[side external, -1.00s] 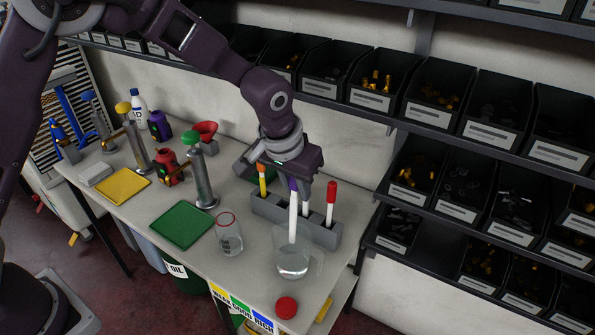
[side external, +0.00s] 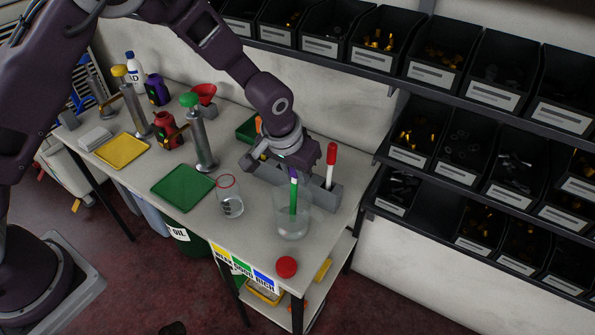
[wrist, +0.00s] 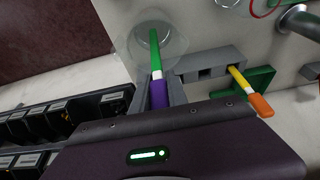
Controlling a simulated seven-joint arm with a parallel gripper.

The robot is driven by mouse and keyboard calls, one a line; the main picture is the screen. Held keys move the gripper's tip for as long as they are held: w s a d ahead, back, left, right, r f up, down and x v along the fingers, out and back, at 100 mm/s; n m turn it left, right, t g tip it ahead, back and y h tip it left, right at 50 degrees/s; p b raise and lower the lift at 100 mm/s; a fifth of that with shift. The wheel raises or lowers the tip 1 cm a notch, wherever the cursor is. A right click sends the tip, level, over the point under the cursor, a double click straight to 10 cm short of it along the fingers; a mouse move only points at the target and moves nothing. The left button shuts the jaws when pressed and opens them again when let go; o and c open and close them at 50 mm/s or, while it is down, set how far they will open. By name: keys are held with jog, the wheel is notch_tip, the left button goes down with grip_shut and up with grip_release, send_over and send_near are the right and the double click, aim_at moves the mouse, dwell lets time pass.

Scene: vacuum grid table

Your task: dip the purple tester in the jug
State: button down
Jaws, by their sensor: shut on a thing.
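My gripper (side external: 290,170) is shut on the purple handle of the tester (wrist: 159,95). The tester hangs nearly upright, and its shaft (side external: 293,197) is green. In the side view its lower part is inside the clear glass jug (side external: 279,222), which stands at the front of the table and holds some clear liquid. In the wrist view the shaft also points into the jug (wrist: 175,52). The tip seems to be at or in the liquid; the exact depth is hard to tell.
Behind the jug is a grey rack (side external: 333,194) with a red-capped tester (side external: 331,165) and an orange-capped yellow one (wrist: 249,90). A glass beaker (side external: 230,200) stands left of the jug. Bin shelves stand right.

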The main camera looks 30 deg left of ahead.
jog(key=shift+r, duration=6.45)
notch_tip(320, 180, up, 4)
